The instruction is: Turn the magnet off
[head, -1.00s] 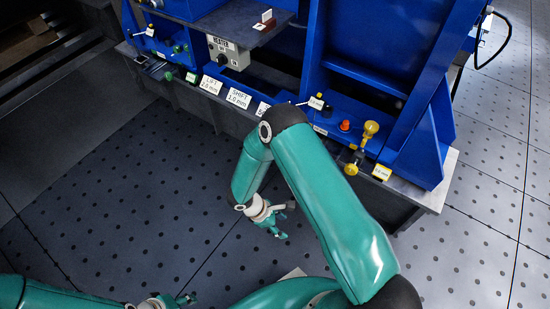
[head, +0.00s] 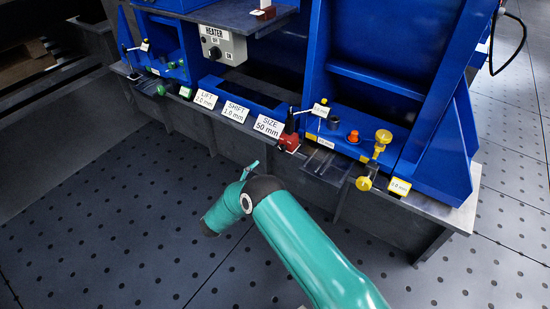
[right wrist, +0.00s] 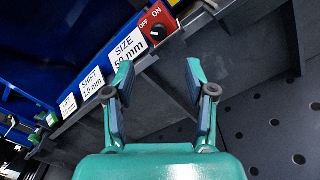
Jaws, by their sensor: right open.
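A small red switch box (head: 288,141) sits on the bench's front edge, right of the SIZE 50 mm label. In the right wrist view the red box (right wrist: 159,27) shows a round dark knob, with OFF and ON marked above it; the knob's setting is too small to tell. My right gripper (right wrist: 160,72) is open and empty, its fingers spread below the box and apart from it. In the head view only a fingertip of the right gripper (head: 250,170) shows, in front of the bench, lower left of the box. My left gripper is out of view.
A grey HEATER box (head: 222,45) with its own knob stands behind the labels. LIFT (head: 204,98), SHIFT (head: 235,111) and SIZE (head: 268,126) labels line the edge. Yellow knobs (head: 382,140) and blue frame walls (head: 355,85) stand to the right. The floor before the bench is clear.

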